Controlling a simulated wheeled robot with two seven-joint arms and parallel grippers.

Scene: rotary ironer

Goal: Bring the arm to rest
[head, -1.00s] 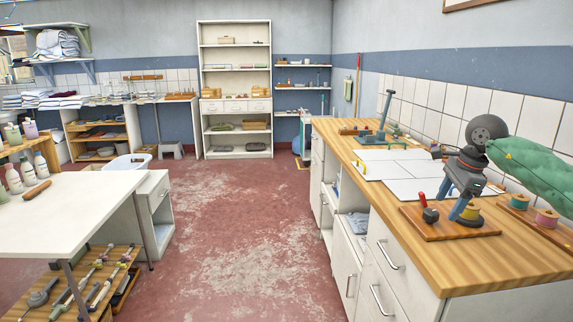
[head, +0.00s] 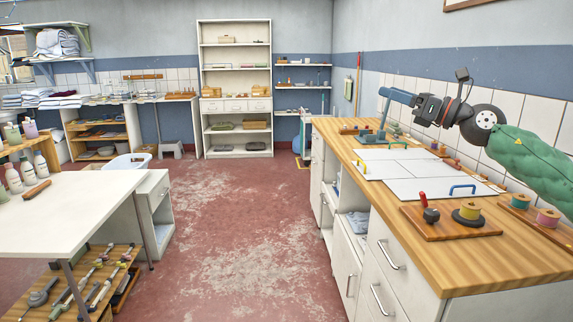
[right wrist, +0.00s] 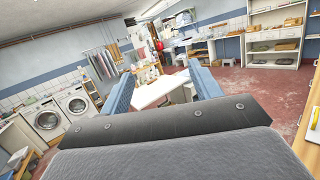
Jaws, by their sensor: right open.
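My right arm, in a green sleeve, comes in from the right above the wooden counter (head: 480,262) in the head view. Its gripper (head: 392,97) is raised clear of the counter and points left, its blue fingers overlapping a dark upright lever tool (head: 378,136) in the picture. In the right wrist view the two blue fingers of the gripper (right wrist: 162,90) stand wide apart with nothing between them. Only the room's far side shows through the gap. My left gripper is not in view.
Below the arm lie white panels (head: 410,172) with coloured handles. More spools (head: 548,219) stand at the right. A white table (head: 70,205) is at left; the floor between is clear.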

